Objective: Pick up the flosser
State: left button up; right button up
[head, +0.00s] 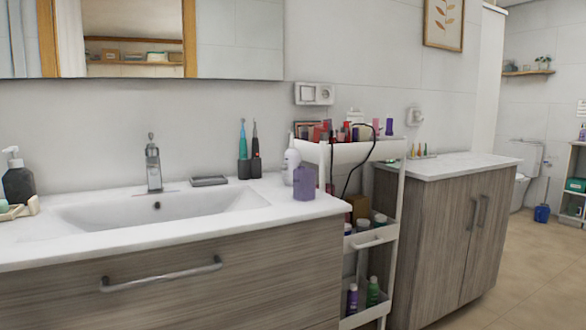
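A white, rounded upright object with a narrow tip (291,162) stands at the right end of the sink counter and looks like the flosser, though it is small and I cannot be sure. A purple container (304,183) stands in front of it and hides part of its lower body. Two slim handheld brushes stand upright to the left, one teal (242,146) and one black and orange (255,150), in dark holders. Neither of my grippers is in view.
The white counter (315,207) holds a sink, a faucet (153,165), a grey soap dish (209,181) and a dark soap bottle (17,182). A loaded white cart (395,205) with a hanging black cable stands just right. Open floor (520,270) lies at the right.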

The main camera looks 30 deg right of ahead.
aim_at(292, 159)
jog(key=i+l, duration=0.2)
jog(key=l, duration=0.15)
jog(key=i+l, duration=0.2)
jog(key=i+l+u, duration=0.1)
jog(key=l, duration=0.35)
jog(key=i+l, duration=0.15)
jog(key=l, duration=0.2)
jog(key=i+l, duration=0.1)
jog(key=l, duration=0.3)
jog(key=i+l+u, duration=0.1)
jog(key=l, duration=0.25)
